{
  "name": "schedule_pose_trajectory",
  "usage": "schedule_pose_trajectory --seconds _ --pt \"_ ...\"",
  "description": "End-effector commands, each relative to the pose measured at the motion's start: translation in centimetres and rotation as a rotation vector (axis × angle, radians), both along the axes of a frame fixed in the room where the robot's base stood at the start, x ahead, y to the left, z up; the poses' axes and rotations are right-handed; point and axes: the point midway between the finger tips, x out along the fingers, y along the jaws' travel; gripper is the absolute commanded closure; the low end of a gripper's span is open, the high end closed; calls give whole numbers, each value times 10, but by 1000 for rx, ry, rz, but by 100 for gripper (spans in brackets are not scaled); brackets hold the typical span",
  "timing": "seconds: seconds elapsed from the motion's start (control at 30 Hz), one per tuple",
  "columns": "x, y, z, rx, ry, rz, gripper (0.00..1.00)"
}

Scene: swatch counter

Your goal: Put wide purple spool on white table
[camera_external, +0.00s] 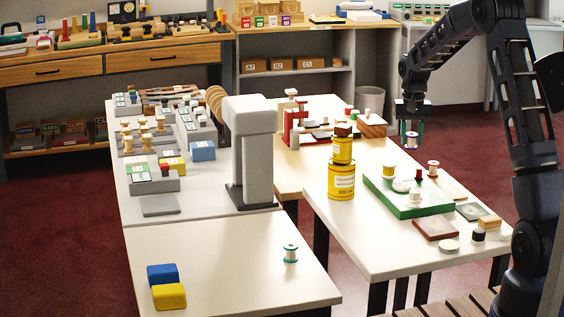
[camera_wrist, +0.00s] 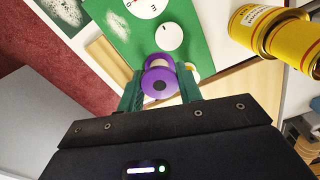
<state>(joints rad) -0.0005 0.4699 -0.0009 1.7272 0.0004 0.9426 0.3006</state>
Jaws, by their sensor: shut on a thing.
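My gripper (camera_external: 412,131) is shut on a purple spool (camera_external: 411,143) with a white middle, held above the far right part of the right-hand table. In the wrist view the purple spool (camera_wrist: 158,87) sits between the green fingertips, its round flange facing the camera. A white table (camera_external: 228,270) stands at the front left, well away from my gripper. The right-hand table (camera_external: 375,235) also has a pale top.
A green board (camera_external: 405,207) with white spools and discs lies below my gripper. Stacked yellow tins (camera_external: 341,180) stand left of it. A tall grey post (camera_external: 250,150) rises behind the front left table. The middle of that table is clear.

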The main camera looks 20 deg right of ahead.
Motion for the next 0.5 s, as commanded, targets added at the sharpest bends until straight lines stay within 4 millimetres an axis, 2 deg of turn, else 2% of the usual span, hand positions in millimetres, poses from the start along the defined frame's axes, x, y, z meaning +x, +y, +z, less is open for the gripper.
schedule_pose_trajectory --seconds 0.03,0.2,0.5 --pt "0 0 13 0 -2 0 86" --pt "0 0 47 0 -1 1 86" --pt "4 69 42 0 2 56 86"
